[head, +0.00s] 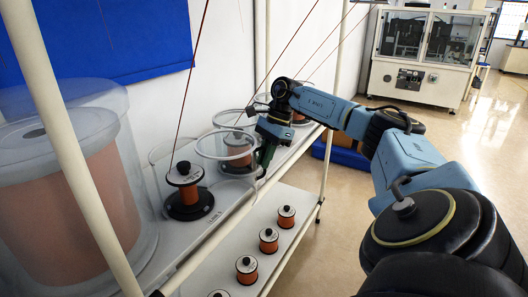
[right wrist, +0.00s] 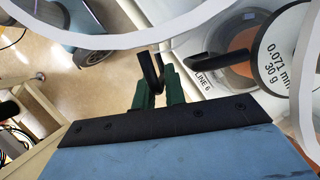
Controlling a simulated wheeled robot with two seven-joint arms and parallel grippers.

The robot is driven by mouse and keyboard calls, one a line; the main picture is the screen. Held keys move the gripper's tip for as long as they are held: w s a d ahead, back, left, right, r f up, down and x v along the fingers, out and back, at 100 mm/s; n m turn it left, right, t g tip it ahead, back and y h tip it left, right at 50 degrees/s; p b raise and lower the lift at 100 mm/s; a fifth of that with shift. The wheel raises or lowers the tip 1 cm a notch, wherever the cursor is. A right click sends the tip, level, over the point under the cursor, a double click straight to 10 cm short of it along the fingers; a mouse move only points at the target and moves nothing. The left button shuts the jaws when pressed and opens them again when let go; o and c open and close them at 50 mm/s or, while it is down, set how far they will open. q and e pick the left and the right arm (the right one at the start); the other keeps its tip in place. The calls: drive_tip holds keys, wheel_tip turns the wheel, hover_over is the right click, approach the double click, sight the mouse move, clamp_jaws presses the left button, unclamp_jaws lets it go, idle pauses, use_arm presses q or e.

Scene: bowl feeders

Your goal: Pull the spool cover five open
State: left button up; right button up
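In the head view a clear round spool cover (head: 197,143) with a pale rim stands around a copper spool (head: 238,150); I cannot read its number. My right gripper (head: 266,160) is at the cover's right side. In the right wrist view its green fingers (right wrist: 159,88) stand close on either side of a black handle (right wrist: 149,70) and appear shut on it. A pale rim (right wrist: 110,42) crosses above. A second black bar (right wrist: 215,57) is at the right, near the label "LINE 6" (right wrist: 203,82) and a spool (right wrist: 283,50) marked 0.071 mm. My left gripper is not in view.
A nearer spool (head: 187,190) and a large clear cover (head: 128,150) around a big copper spool stand on the same shelf. Several small spools (head: 268,240) stand on the lower shelf. White frame posts (head: 75,150) and slanting wires cross the space. Open floor lies right.

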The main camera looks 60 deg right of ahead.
drive_tip(key=o, duration=0.4)
drive_tip(key=shift+c, duration=0.2)
